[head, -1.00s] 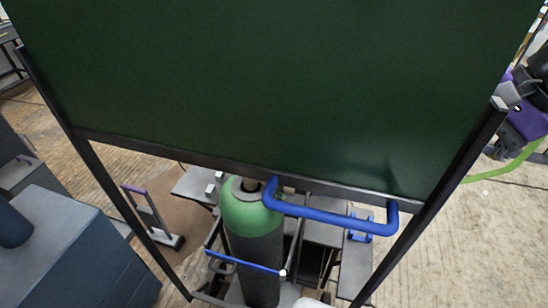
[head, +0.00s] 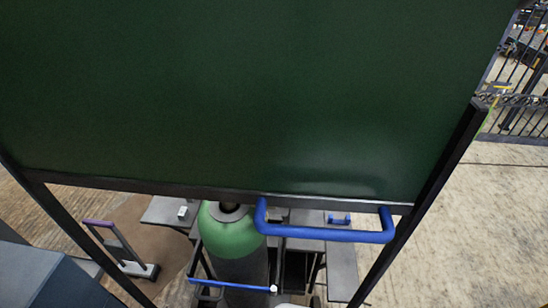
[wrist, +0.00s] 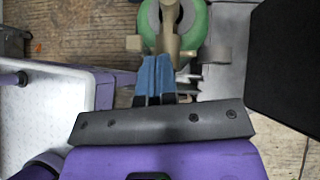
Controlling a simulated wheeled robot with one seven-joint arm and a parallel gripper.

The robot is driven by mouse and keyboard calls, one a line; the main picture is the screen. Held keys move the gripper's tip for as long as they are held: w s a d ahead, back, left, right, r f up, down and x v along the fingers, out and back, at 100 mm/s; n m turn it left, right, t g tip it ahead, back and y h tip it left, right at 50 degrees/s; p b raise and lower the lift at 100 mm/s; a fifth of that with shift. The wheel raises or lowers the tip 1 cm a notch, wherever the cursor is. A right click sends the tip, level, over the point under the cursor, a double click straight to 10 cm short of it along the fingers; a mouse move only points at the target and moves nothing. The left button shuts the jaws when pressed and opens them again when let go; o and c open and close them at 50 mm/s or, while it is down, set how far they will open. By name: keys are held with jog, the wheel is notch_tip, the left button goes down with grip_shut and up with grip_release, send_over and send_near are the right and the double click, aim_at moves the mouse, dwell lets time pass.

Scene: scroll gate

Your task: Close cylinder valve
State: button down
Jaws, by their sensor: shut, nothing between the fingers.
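The gas cylinder (head: 232,240) stands upright with a green shoulder and a dark grey body. In the head view its top is partly hidden behind the lower edge of a big green panel. The wrist view shows its green shoulder (wrist: 199,28) from above, with the tan metal cylinder valve (wrist: 170,32) over it. My gripper (wrist: 156,62) has blue fingertips, closed together with nothing between them. The tips appear just below the valve in the wrist view; I cannot tell whether they touch it. My gripper does not show in the head view.
The green panel (head: 250,90) in a black frame fills much of the head view. A blue bar handle (head: 330,234) sits beside the cylinder. A cart with a blue rail (head: 230,286) surrounds the cylinder. A blue-grey box (head: 45,280) stands at left. Floor at right is clear.

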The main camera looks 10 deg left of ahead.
jog(key=x, duration=0.8)
jog(key=shift+s+a+r, duration=0.1)
jog(key=shift+s+a, duration=0.1)
jog(key=shift+a, duration=0.35)
jog(key=shift+s+a, duration=0.2)
jog(key=shift+a, duration=0.4)
jog(key=shift+s+a, duration=0.15)
jog(key=shift+a, duration=0.55)
